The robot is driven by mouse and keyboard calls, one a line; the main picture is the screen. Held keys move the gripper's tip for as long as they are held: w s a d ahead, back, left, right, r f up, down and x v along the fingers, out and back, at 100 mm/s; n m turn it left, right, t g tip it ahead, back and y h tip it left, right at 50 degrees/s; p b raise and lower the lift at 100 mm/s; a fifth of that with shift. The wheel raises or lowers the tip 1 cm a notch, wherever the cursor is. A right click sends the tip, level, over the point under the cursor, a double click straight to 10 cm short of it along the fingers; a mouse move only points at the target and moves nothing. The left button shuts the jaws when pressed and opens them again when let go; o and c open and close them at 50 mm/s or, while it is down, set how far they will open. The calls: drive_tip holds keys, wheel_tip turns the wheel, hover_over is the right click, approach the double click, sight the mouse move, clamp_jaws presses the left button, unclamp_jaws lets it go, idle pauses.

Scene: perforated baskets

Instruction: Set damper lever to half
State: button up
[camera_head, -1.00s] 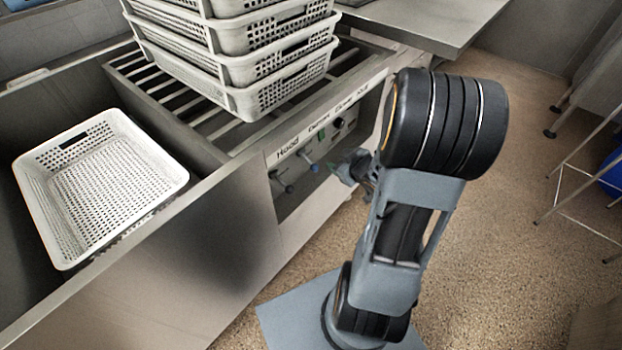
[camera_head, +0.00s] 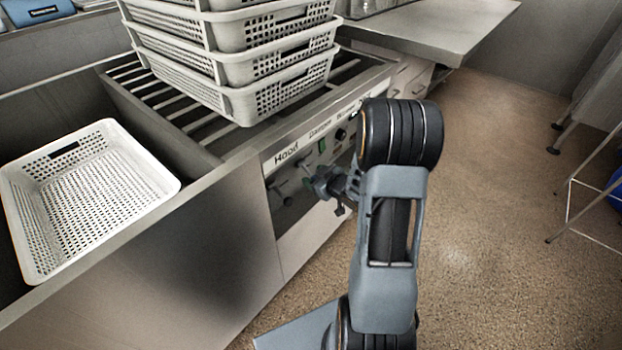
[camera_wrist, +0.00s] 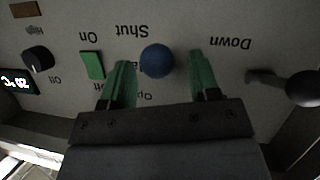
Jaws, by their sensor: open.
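The damper lever's round blue knob (camera_wrist: 157,61) shows in the wrist view just below the upside-down word "Shut". A partly hidden label starting "Op" lies on its other side. My gripper (camera_wrist: 160,72) is open, its two green fingers on either side of the knob with gaps showing; I see no grip on it. The lever's shaft is hidden. In the head view my gripper (camera_head: 318,184) is at the control panel (camera_head: 290,212) under the "Damper" label and hides most of the lever.
The dark-knobbed hood lever (camera_wrist: 303,88) is close beside the gripper, near the word "Down". A green switch (camera_wrist: 92,65) and a black dial (camera_wrist: 38,60) are on the other side. Stacked baskets (camera_head: 255,100) stand above the panel; an empty basket (camera_head: 160,175) is left.

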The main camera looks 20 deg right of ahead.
drive_tip(key=shift+x, duration=1.05)
clamp_jaws()
